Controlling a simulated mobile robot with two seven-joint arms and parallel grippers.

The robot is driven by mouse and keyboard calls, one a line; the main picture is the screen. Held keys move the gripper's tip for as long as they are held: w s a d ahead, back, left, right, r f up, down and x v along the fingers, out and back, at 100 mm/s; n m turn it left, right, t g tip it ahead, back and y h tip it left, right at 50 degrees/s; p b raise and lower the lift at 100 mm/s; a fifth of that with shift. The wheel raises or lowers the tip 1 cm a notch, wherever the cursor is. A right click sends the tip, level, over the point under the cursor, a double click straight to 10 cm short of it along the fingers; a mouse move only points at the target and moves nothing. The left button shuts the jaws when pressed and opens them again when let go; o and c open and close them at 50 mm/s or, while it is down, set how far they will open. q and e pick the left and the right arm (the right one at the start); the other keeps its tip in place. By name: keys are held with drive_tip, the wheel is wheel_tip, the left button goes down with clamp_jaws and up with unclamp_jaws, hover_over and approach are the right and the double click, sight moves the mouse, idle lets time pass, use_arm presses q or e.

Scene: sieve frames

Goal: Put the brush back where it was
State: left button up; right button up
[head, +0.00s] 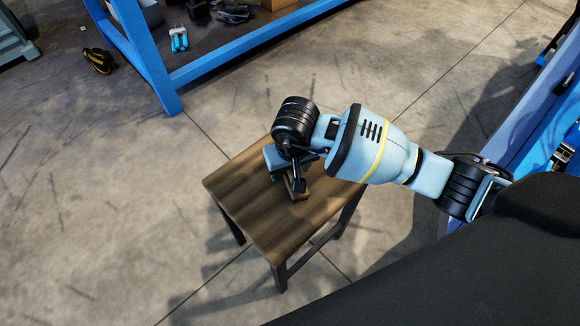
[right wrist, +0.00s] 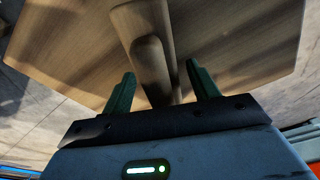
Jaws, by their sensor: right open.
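The brush, a wooden piece with a rounded handle (right wrist: 150,66), lies on the small wooden table (head: 262,224). In the head view only a small part of the brush (head: 294,191) shows, beside and below my right gripper (head: 290,178). In the right wrist view my right gripper (right wrist: 162,82) is open, with its two green fingers on either side of the handle. I cannot tell whether either finger touches it. My left gripper is not in view.
The near part of the table top is bare. A blue workbench frame (head: 165,85) with several items on its lower shelf stands at the back left. A black and yellow object (head: 98,61) lies on the concrete floor. Another blue structure is at the right.

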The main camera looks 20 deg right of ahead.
drive_tip(key=r+p, duration=0.1)
drive_tip(key=r, duration=0.2)
drive_tip(key=s+r+p, duration=0.1)
drive_tip(key=r, duration=0.3)
drive_tip(key=r+p, duration=0.1)
drive_tip(key=r, duration=0.3)
drive_tip(key=shift+s, duration=0.2)
drive_tip(key=shift+s+r, duration=0.15)
drive_tip(key=shift+r, duration=0.4)
drive_tip(key=shift+a, duration=0.1)
